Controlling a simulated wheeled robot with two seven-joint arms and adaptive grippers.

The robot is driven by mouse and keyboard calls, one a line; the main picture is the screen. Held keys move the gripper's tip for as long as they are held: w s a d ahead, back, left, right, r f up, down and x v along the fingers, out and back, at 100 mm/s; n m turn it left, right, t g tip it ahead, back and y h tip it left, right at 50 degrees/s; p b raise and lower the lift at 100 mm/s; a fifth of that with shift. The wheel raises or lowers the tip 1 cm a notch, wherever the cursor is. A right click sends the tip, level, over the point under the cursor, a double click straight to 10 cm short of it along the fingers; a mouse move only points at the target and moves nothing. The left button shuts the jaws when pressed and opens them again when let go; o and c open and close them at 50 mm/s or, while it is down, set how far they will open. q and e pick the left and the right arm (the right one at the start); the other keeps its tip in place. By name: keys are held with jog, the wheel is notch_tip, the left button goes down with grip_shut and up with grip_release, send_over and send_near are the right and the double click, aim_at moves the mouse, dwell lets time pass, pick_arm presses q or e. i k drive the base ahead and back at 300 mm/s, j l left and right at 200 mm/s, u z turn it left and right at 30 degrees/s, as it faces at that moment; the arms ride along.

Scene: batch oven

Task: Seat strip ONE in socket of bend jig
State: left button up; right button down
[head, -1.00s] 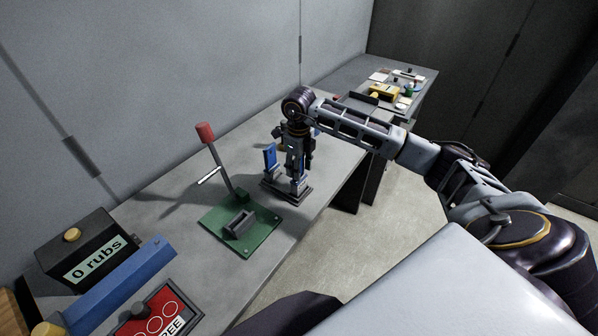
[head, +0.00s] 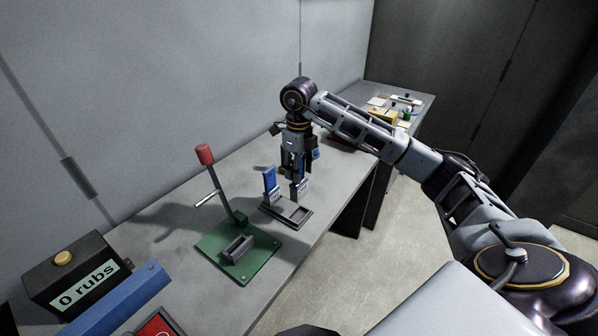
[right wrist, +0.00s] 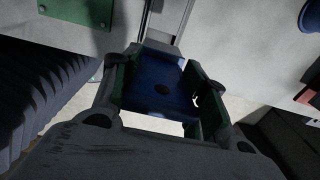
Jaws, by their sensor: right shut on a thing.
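My right gripper (head: 299,178) is shut on a blue strip (head: 303,187), which hangs down with a pale label near its lower end. It is over the dark rack (head: 294,214), above its empty right-hand slot. The held strip also shows between the fingers in the right wrist view (right wrist: 158,82). A second blue strip (head: 269,180) stands upright in the rack, just left of the gripper. The bend jig (head: 212,246) has a green base, a grey socket block (head: 238,248) and a red-knobbed lever (head: 220,185). I cannot read which strip is ONE. My left gripper is not in view.
A black box marked "0 rubs" (head: 60,272) and a blue bar (head: 118,298) are at the near left. A red panel (head: 158,324) is at the bottom edge. A wall runs behind the bench. A farther table (head: 420,103) holds several small items.

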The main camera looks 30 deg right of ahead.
aim_at(241, 249)
jog(key=k+l+u, duration=0.15)
jog(key=u, duration=0.25)
jog(key=k+l+u, duration=0.2)
jog(key=u, duration=0.2)
jog(key=k+l+u, duration=0.2)
jog(key=u, duration=0.2)
